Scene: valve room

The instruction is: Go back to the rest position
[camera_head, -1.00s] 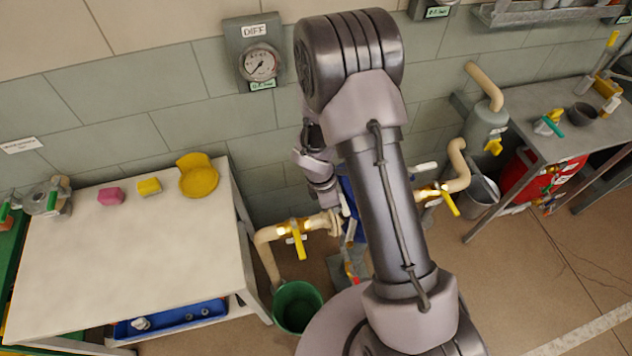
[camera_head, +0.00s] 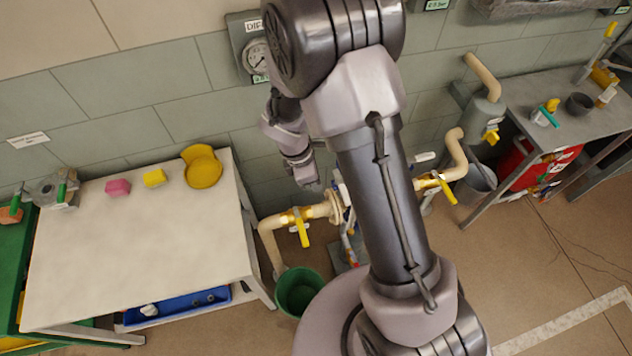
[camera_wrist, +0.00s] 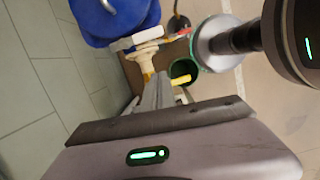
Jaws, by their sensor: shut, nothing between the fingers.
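My gripper (camera_head: 309,184) hangs left of my arm in the head view, above the pipework and in front of the tiled wall. In the wrist view its fingers (camera_wrist: 157,88) are together with nothing between them. The pipe with a yellow valve handle (camera_head: 302,228) is below it in the head view. My own arm hides part of the wall and the middle of the pipework.
A pale table (camera_head: 140,250) stands at left with a yellow dish (camera_head: 203,172), a pink block and a yellow block. A green bucket (camera_head: 298,292) is on the floor. A grey bench (camera_head: 570,125) is at right. A blue object (camera_wrist: 115,18) shows in the wrist view.

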